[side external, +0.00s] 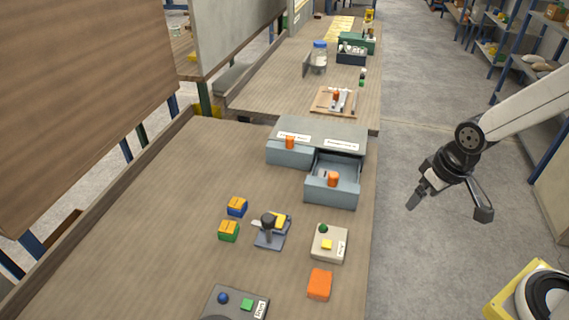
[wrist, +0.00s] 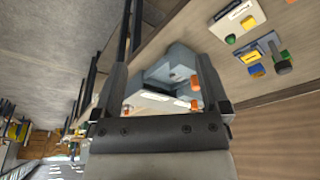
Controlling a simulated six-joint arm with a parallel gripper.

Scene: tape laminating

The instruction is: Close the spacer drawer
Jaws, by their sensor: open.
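A grey two-drawer cabinet (side external: 318,127) stands on the wooden workbench near its right edge. Its right drawer (side external: 333,190) is pulled out, with an orange knob (side external: 333,179) and a small item inside that is too small to tell. The left drawer (side external: 287,152) is shut and has an orange knob (side external: 290,142). My gripper (side external: 449,203) is open and empty, off the bench's right edge, to the right of the open drawer and apart from it. In the wrist view, the cabinet (wrist: 158,88) shows between my open fingers (wrist: 162,75).
A wooden tray (side external: 322,103) lies behind the cabinet. The left side of the bench is clear.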

